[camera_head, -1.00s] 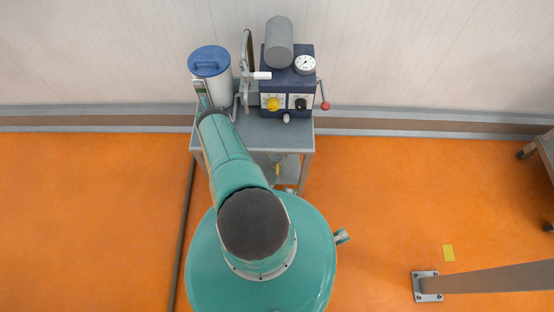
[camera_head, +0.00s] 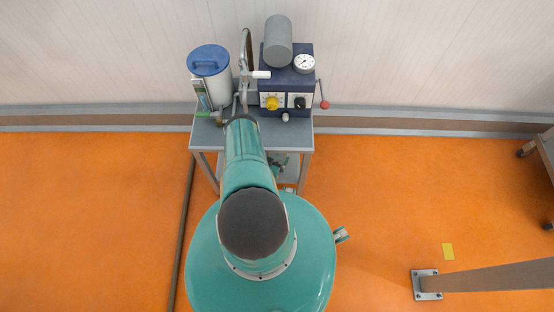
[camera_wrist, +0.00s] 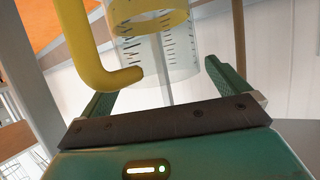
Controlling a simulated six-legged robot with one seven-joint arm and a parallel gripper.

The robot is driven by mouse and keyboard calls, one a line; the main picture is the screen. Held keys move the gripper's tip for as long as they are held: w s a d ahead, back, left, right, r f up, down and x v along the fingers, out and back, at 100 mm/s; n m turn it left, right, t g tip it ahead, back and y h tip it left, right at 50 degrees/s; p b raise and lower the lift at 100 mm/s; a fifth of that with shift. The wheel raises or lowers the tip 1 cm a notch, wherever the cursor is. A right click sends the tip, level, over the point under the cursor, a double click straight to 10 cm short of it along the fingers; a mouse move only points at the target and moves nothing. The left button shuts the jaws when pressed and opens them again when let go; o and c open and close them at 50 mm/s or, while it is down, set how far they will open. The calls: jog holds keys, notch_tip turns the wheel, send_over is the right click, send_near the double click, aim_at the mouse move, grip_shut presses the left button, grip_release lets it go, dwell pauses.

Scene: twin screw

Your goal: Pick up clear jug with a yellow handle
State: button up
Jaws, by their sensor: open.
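The clear jug (camera_wrist: 180,55) with printed graduation marks fills the upper middle of the wrist view, beyond my gripper's palm. Its thick yellow handle (camera_wrist: 88,48) is at the upper left and bends right towards the jug's wall. My gripper (camera_wrist: 155,88) is open, with one finger on each side of the view. The jug's lower part lies in the space between the fingers; contact cannot be told. The handle's bend is close to the left finger. In the head view my arm covers most of the gripper, and the jug cannot be made out.
A grey trolley (camera_head: 291,128) stands against the wall. Its top holds a blue-lidded container (camera_head: 210,64) and a dark blue device (camera_head: 288,82) with a gauge and knobs. A post (camera_head: 490,278) stands at the lower right.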

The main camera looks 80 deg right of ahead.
jog(key=c, duration=1.2)
